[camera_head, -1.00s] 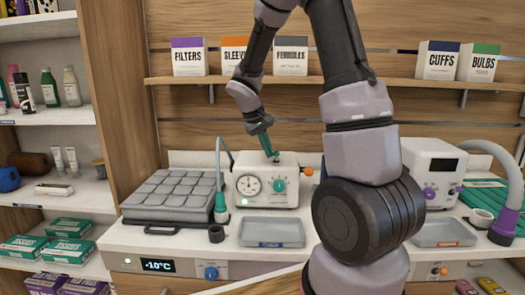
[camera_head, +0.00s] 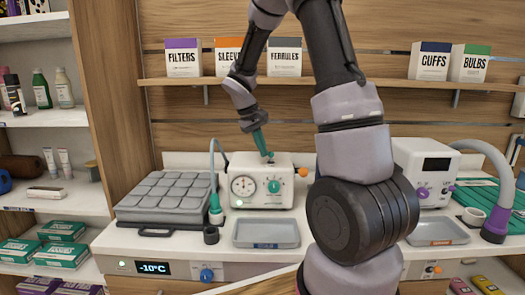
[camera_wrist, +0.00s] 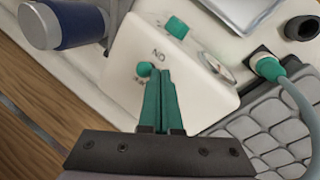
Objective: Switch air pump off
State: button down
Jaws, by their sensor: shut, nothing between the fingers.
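The white unit with a round gauge and a teal dial, apparently the air pump (camera_head: 258,190), stands on the counter. A small green light glows low on its front. In the wrist view the pump's top (camera_wrist: 195,92) shows a teal ball-tipped switch (camera_wrist: 144,69) beside letters reading ON upside down. My gripper (camera_head: 265,153) points down at the pump's top. In the wrist view its teal fingers (camera_wrist: 162,72) are shut and empty, with tips just right of the switch ball. I cannot tell whether they touch it.
A grey quilted pad (camera_head: 166,198) and a teal hose connector (camera_head: 215,208) are left of the pump. A grey tray (camera_head: 266,233) lies in front. A second white unit (camera_head: 424,170) stands right, partly behind my arm. A shelf (camera_head: 330,81) with boxes runs above.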

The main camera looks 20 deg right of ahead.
jog(key=shift+w+d+r+g, duration=0.1)
jog(key=shift+w+g, duration=0.15)
jog(key=shift+g, duration=0.15)
jog(key=shift+w+d+r+g+y, duration=0.1)
jog(key=shift+w+d+g+y, duration=0.05)
jog(key=shift+w+g+y, duration=0.2)
jog(key=shift+w+d+r, duration=0.1)
jog(key=shift+w+d, duration=0.25)
jog(key=shift+w, duration=0.45)
jog(key=shift+w+d+g+y, duration=0.2)
jog(key=shift+w+g+y, duration=0.2)
jog(key=shift+g, duration=0.25)
jog(key=shift+s, duration=0.1)
jog(key=shift+r, duration=0.85)
